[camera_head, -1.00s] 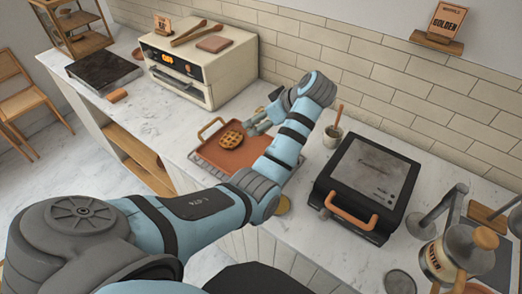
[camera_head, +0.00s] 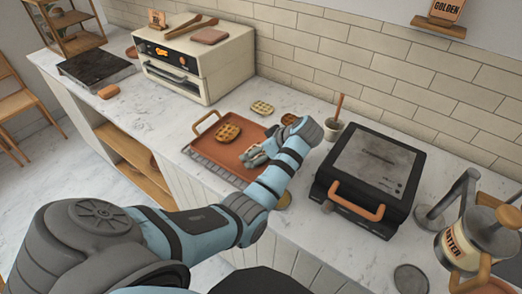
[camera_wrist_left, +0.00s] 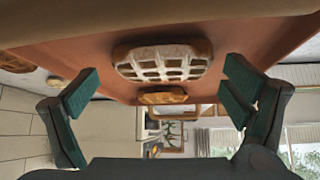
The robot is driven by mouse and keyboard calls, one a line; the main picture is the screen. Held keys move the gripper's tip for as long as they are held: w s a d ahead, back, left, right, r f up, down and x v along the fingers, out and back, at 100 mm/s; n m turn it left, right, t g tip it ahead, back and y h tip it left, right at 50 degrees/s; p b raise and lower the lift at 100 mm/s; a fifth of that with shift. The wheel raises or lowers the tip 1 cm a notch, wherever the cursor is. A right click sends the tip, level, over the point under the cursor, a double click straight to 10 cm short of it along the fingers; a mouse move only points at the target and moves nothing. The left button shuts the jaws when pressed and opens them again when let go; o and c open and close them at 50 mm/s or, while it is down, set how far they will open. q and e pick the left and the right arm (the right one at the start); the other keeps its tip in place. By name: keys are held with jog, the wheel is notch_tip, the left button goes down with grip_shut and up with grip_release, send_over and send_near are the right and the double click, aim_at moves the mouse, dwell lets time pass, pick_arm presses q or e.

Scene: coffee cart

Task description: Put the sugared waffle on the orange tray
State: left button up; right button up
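The sugared waffle (camera_wrist_left: 163,62), dusted white, lies on the orange tray (camera_wrist_left: 85,50) in the left wrist view. In the head view it is hidden at my left gripper (camera_head: 254,155), which is low over the right part of the tray (camera_head: 213,150). In the wrist view the gripper's green-padded fingers (camera_wrist_left: 160,92) are spread wide, one on each side of the waffle and apart from it. A browner waffle (camera_head: 228,132) lies on the tray to the left; it also shows beyond the sugared one in the wrist view (camera_wrist_left: 163,98). My right gripper is out of view.
A pale waffle (camera_head: 262,107) and a dark round one (camera_head: 290,119) lie on the counter behind the tray. A utensil cup (camera_head: 333,129) and a black waffle press (camera_head: 368,180) stand to the right. A cream toaster oven (camera_head: 197,62) stands behind left.

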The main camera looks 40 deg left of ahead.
pick_arm(q)
jog(key=shift+w, duration=0.15)
jog(key=v, duration=1.2)
